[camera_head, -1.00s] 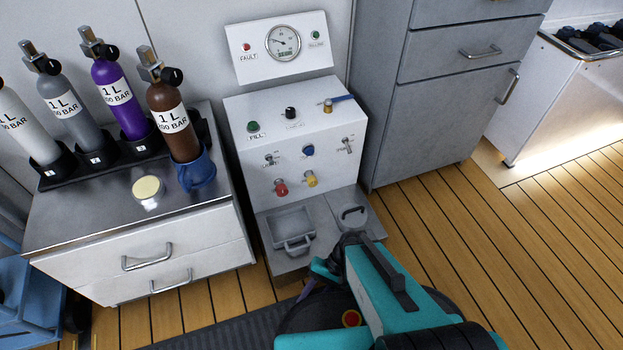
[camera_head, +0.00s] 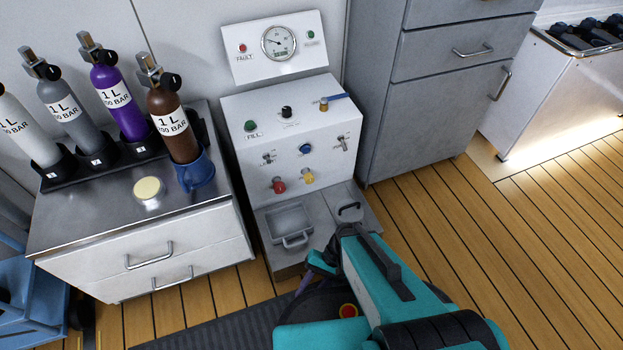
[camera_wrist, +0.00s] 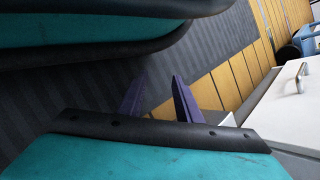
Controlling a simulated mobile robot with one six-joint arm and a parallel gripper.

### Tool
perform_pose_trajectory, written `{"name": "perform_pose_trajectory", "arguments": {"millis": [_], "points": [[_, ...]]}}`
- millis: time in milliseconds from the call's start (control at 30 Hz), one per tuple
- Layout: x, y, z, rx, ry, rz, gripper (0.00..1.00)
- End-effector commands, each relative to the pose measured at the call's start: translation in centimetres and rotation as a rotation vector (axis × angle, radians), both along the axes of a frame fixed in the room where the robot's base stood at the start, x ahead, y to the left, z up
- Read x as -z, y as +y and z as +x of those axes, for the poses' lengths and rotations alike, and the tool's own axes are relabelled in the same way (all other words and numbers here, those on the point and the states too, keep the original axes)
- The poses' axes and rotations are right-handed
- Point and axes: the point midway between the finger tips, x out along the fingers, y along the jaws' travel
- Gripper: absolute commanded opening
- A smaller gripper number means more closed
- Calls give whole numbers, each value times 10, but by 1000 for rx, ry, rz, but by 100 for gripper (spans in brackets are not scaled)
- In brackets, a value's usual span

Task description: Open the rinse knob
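The white fill panel (camera_head: 290,130) stands at the centre of the head view. Its front carries a blue knob (camera_head: 306,149), a red knob (camera_head: 279,186), a yellow knob (camera_head: 308,176) and small toggle switches. A black knob (camera_head: 286,112) and a blue-handled valve (camera_head: 333,98) are on its sloped top. Most labels are too small to read, so I cannot tell which knob is the rinse one. My gripper (camera_wrist: 159,82) shows two purple fingers apart with nothing between them in the wrist view, over the dark mat. In the head view my teal arm is below the panel, clear of the knobs.
Grey drawers (camera_head: 425,125) stand right of the panel. A tray with a handle (camera_head: 290,225) juts out below it. Wooden floor at right is clear.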

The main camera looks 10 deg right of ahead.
Motion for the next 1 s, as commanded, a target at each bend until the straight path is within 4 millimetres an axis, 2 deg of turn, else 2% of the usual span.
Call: {"name": "perform_pose_trajectory", "arguments": {"millis": [33, 1000], "points": [[-15, -1, 0, -7, -3, -4, 31], [-166, -18, -3, -152, -50, -96, 31]]}}
